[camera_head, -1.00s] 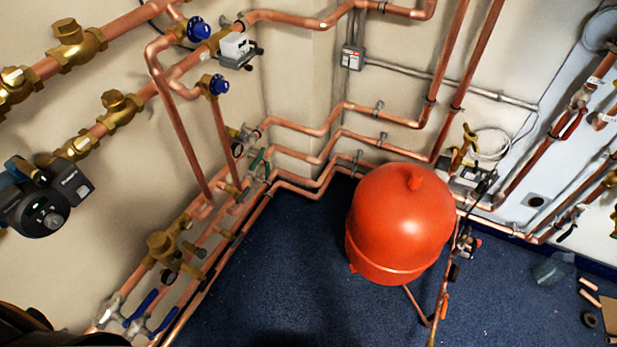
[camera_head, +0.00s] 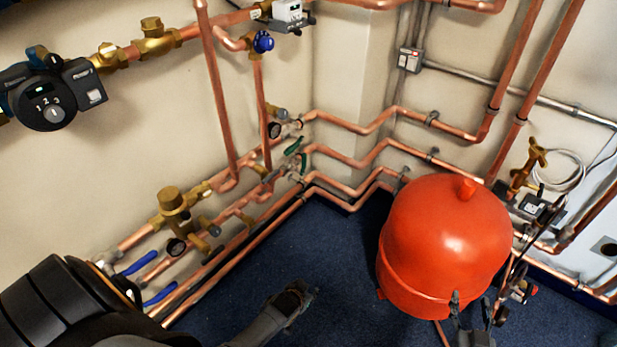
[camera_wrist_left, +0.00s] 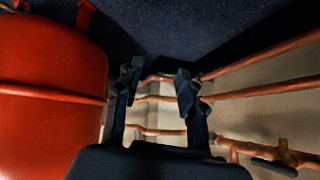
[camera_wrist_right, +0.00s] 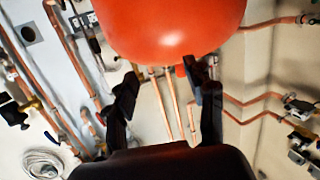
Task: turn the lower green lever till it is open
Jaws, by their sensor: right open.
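Two small green levers sit on the pipe valves near the wall corner in the head view: an upper one (camera_head: 293,146) and a lower one (camera_head: 303,163). The lower lever is small, and its exact angle is hard to tell. My left gripper (camera_head: 299,294) is over the blue floor, in front of the levers and well apart from them; its fingers stand apart and empty in the left wrist view (camera_wrist_left: 158,80). My right gripper (camera_head: 471,308) is open and empty in front of the red tank; its spread fingers show in the right wrist view (camera_wrist_right: 162,82).
The round red tank (camera_head: 445,240) stands right of the levers. Copper pipes (camera_head: 350,155) run along both walls. Two blue levers (camera_head: 160,295) and a brass valve (camera_head: 172,203) are on the lower left pipes. Blue floor (camera_head: 340,265) is open between pipes and tank.

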